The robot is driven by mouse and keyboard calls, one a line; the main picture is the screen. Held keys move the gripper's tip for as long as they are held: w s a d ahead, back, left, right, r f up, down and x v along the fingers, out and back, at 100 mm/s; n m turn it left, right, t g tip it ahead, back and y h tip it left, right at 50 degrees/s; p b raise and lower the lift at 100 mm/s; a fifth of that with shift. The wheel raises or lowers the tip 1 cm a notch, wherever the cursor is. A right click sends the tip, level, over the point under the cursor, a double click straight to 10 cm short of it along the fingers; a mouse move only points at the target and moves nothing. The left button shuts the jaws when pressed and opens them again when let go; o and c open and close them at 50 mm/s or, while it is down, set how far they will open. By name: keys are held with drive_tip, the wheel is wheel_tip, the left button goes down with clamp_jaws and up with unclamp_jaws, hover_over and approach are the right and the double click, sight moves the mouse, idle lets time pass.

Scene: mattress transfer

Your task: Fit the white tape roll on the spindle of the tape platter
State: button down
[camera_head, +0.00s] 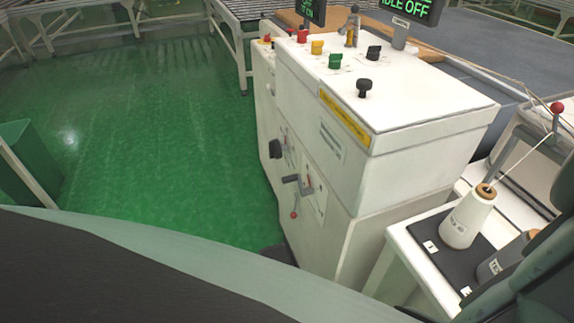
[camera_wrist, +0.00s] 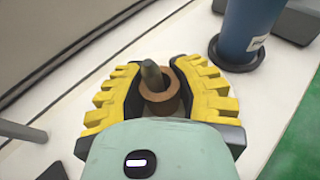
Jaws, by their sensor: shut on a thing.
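In the wrist view my gripper (camera_wrist: 156,72) has its yellow-padded fingers closed in from both sides around the white tape roll (camera_wrist: 170,112), seen from above. The roll's brown core shows between the fingers, and most of its white body is hidden by them or blends with the pale surface. A grey, blunt-tipped spindle (camera_wrist: 151,76) stands up within the brown core's ring. How far down the roll sits on it cannot be told. The pale tape platter (camera_wrist: 236,64) shows partly behind the fingers. My gripper, the roll and the spindle are not visible in the head view.
A blue cylinder (camera_wrist: 245,30) on a dark round base stands close behind right. In the head view a white control cabinet (camera_head: 395,165) stands mid-picture, with a white thread cone (camera_head: 467,222) on a black pad to its right. Green floor (camera_head: 140,130) is open at left.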

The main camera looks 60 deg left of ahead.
drive_tip(key=c, duration=1.1)
unclamp_jaws()
drive_tip(key=shift+s+d+f, duration=0.15)
drive_tip(key=shift+s+f, duration=0.05)
drive_tip(key=shift+s, duration=0.05)
drive_tip(key=o, duration=0.4)
drive_tip(key=shift+w, duration=0.1)
drive_tip(key=shift+r, duration=0.1)
wheel_tip(320, 180, up, 10)
